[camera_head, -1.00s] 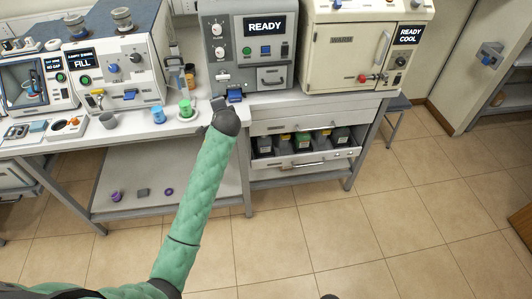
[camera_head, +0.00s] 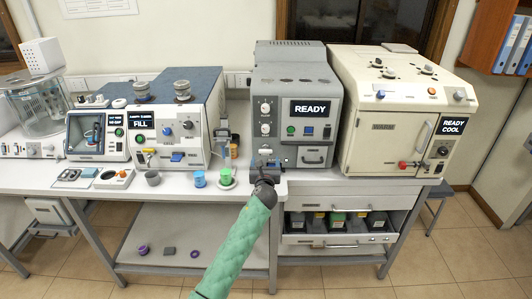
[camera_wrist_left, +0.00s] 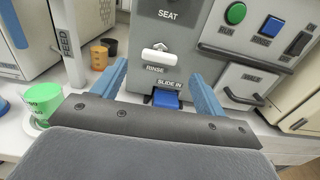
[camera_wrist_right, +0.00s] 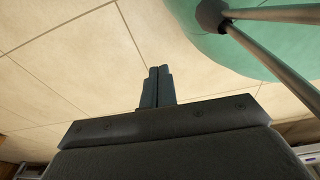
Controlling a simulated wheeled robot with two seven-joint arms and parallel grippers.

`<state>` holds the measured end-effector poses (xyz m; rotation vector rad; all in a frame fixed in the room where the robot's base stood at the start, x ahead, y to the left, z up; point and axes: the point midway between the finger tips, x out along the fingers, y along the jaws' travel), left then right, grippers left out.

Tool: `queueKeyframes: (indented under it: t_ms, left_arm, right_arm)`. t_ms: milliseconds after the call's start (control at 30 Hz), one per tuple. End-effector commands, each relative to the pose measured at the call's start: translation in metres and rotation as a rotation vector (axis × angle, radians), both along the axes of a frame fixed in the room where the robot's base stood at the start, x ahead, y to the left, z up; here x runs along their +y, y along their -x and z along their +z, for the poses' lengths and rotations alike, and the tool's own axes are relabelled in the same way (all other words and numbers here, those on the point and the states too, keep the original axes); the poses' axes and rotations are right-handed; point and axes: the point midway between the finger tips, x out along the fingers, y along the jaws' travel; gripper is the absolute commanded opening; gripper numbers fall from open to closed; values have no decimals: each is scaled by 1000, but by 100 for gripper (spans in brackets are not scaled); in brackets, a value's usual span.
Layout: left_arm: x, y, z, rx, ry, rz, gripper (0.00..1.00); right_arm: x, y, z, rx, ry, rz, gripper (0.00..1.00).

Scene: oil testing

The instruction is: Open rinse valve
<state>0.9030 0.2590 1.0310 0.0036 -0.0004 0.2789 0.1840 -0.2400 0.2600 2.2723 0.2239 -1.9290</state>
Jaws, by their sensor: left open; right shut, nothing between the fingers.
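The rinse valve is a small white handle (camera_wrist_left: 158,54) above a RINSE label on the grey machine's front panel. In the left wrist view it lies ahead of and between my left fingers. My left gripper (camera_wrist_left: 163,84) is open and empty, its fingers pointing at the panel. A blue piece (camera_wrist_left: 166,98) by the SLIDE IN label shows below the valve, also between the fingers. In the head view my left gripper (camera_head: 267,172) is at the lower left front of the grey machine (camera_head: 297,85). My right gripper (camera_wrist_right: 157,75) is shut and empty, over tiled floor.
A green cup (camera_head: 226,176) and a blue cup (camera_head: 199,179) stand left of my left gripper on the bench. A cream READY COOL oven (camera_head: 389,143) stands right of the grey machine. A FILL machine (camera_head: 160,138) stands left. Floor in front is clear.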

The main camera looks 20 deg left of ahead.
Motion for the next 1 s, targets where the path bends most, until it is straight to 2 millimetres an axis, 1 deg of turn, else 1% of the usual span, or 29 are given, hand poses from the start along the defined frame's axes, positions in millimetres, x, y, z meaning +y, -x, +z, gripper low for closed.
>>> queueKeyframes:
  t_ms: [200,400,500,667,933,967,1000]
  left_arm:
    - [7,-26,4,0,2,2,73]
    - [15,-53,2,1,2,2,73]
    - [18,-62,2,0,4,2,73]
    - [20,-70,0,0,3,1,73]
    - [21,-72,0,0,3,1,73]
    - [21,-72,0,0,3,1,69]
    - [21,-72,0,0,3,1,61]
  right_arm:
    - [-4,22,1,17,3,0,0]
    - [-8,44,-2,31,5,1,0]
    - [-10,51,-3,35,6,1,0]
    - [-11,58,-4,39,7,1,0]
    - [-11,59,-5,41,7,0,0]
    - [-11,59,-5,40,7,0,0]
    - [-11,58,-5,40,7,0,0]
